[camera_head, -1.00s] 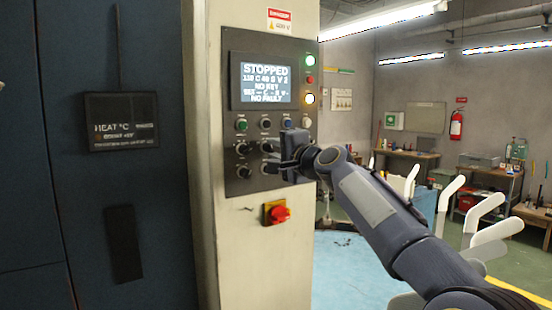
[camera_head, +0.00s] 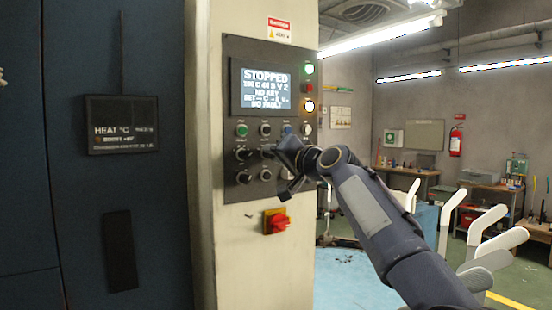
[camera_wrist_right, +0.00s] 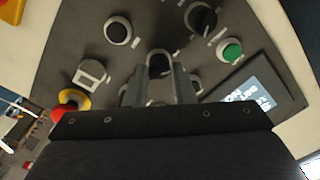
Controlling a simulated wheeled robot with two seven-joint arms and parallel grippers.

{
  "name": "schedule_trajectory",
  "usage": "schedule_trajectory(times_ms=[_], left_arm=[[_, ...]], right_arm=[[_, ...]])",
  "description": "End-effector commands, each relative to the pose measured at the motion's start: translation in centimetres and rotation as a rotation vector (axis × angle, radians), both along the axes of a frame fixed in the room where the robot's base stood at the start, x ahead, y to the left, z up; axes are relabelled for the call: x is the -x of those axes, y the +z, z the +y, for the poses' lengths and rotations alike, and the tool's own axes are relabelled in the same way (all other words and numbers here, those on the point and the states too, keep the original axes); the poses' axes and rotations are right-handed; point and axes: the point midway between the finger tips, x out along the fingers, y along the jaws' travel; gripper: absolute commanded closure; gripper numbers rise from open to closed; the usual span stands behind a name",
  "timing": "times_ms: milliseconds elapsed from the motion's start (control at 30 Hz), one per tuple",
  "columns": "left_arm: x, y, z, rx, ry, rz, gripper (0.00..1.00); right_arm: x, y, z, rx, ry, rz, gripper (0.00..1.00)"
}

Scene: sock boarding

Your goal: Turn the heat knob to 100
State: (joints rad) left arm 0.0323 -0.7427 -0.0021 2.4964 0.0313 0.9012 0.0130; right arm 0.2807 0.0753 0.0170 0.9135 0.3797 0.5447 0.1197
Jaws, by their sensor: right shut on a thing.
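The control panel (camera_head: 232,185) on the pale machine column carries several black knobs and buttons. My right gripper (camera_head: 272,152) is at the knobs in its middle rows and covers part of them. In the right wrist view my gripper (camera_wrist_right: 162,85) is shut on a black knob (camera_wrist_right: 160,62), which sits between its two fingers. The knob labels are too small to read, so I cannot tell its setting. The display (camera_head: 267,88) reads STOPPED and NO FAULT. A dark screen (camera_head: 122,124) headed HEAT °C hangs to the left. My left gripper is not in view.
Other knobs (camera_head: 242,154) sit close beside the gripper, and a green button (camera_head: 241,130) is above them. A red switch on a yellow plate (camera_head: 276,222) is below the panel. White curved forms (camera_head: 490,216) stand at the right.

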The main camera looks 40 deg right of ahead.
Motion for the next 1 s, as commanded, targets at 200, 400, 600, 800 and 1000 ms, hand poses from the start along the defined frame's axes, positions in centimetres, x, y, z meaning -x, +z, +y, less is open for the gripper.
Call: schedule_trajectory(times_ms=[200,400,600,800,1000], left_arm=[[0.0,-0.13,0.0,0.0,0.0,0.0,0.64],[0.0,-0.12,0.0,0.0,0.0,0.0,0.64],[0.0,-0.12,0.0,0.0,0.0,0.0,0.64],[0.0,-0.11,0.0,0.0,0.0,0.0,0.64],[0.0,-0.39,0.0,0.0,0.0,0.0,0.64]], right_arm=[[-0.2,-0.48,0.06,0.016,0.004,0.014,1.0],[-0.21,-0.49,0.07,0.016,0.004,0.014,1.0],[-0.18,-0.43,0.04,0.015,0.003,0.012,0.64],[-0.09,-0.23,0.03,0.016,0.002,0.007,0.57],[0.49,-0.22,0.04,0.016,0.001,0.004,0.57]])
